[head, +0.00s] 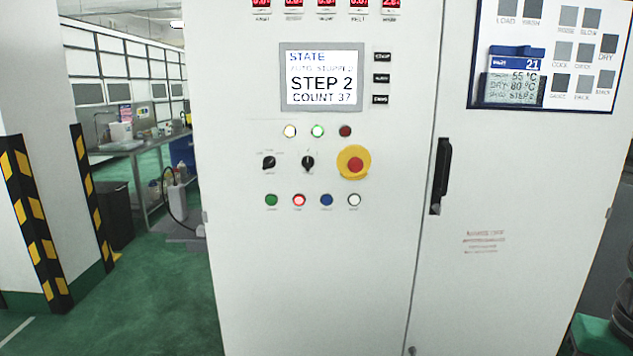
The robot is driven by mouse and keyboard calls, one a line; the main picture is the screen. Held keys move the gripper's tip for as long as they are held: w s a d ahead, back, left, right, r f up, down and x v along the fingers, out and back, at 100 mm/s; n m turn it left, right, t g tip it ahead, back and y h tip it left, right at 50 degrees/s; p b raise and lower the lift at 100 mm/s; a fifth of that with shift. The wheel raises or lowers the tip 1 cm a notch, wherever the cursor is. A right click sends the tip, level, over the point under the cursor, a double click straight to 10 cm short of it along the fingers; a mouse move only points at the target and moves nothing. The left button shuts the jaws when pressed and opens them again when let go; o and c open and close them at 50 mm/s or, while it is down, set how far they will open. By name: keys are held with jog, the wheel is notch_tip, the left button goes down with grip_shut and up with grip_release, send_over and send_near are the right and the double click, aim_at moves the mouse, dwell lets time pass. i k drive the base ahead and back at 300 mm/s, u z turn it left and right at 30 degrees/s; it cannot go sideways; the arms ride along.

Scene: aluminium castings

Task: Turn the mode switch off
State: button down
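A white control cabinet (310,270) fills the middle of the head view. Two black rotary switches sit side by side on its front: a left one (268,163) turned at a slant, and a right one (308,163) standing about upright. Their small labels are too blurred to read, so I cannot tell which is the mode switch. A display (321,77) above reads "STATE", "AUTO STOPPED", "STEP 2" and "COUNT 37". My gripper is not in view.
A red emergency stop button on a yellow base (354,163) sits right of the switches. Indicator lamps (317,131) are above, push buttons (299,200) below. A black door handle (440,176) is at right. A striped pillar (35,210) stands left; green floor (150,300) between is clear.

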aim_at(269, 161)
jog(key=z, duration=1.55)
jog(key=k, duration=0.8)
jog(key=u, duration=1.1)
jog(key=i, duration=1)
jog(key=z, duration=0.05)
